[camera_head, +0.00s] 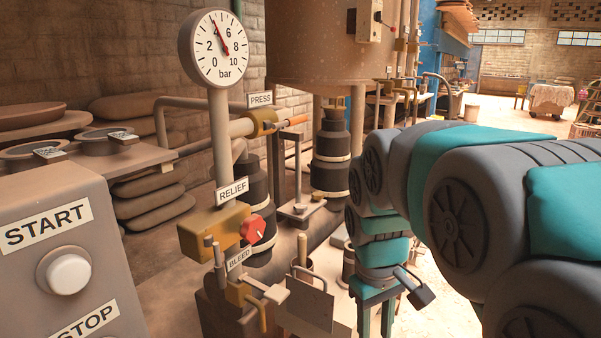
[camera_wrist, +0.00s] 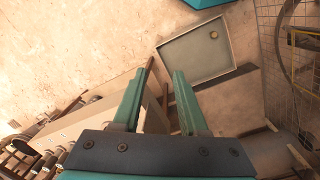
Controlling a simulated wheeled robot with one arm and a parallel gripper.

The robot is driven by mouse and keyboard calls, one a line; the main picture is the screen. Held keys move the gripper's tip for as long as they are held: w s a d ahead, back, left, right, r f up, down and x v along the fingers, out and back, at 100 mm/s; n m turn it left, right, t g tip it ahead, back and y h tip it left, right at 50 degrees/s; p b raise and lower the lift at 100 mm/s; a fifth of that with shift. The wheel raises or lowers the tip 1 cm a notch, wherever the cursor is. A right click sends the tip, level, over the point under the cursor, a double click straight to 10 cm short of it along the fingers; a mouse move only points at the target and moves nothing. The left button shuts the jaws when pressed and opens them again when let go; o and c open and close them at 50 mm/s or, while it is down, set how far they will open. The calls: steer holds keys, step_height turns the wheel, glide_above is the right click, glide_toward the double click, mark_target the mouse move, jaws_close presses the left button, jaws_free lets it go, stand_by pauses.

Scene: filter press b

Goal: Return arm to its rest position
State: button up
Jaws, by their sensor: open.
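My arm (camera_head: 465,215), grey and teal, reaches in from the right of the head view and bends down at its far end. My gripper (camera_head: 376,322) points down at the bottom of that view, right of the press piping, its tips cut off by the lower edge. In the wrist view, my gripper (camera_wrist: 160,75) has two teal fingers standing apart with nothing between them. Below them are the floor and a beige surface. The fingers appear clear of the press parts.
Left are the START button (camera_head: 68,273) and red relief knob (camera_head: 253,229). Black cylinders (camera_head: 331,155) stand behind the pipes. A grey tray (camera_wrist: 196,54) lies ahead in the wrist view; a wire mesh (camera_wrist: 288,50) stands right.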

steer(key=s+d+f+m, duration=0.1)
steer(key=s+f, duration=0.3)
steer(key=s, duration=0.6)
steer(key=s+d+f+m+g, duration=0.1)
steer(key=s+f+m, duration=0.2)
steer(key=s, duration=0.6)
steer(key=shift+s+d+f+m+g+y, duration=0.3)
steer(key=shift+s+f+m+y, duration=0.1)
steer(key=shift+f, duration=0.2)
steer(key=shift+a, duration=0.15)
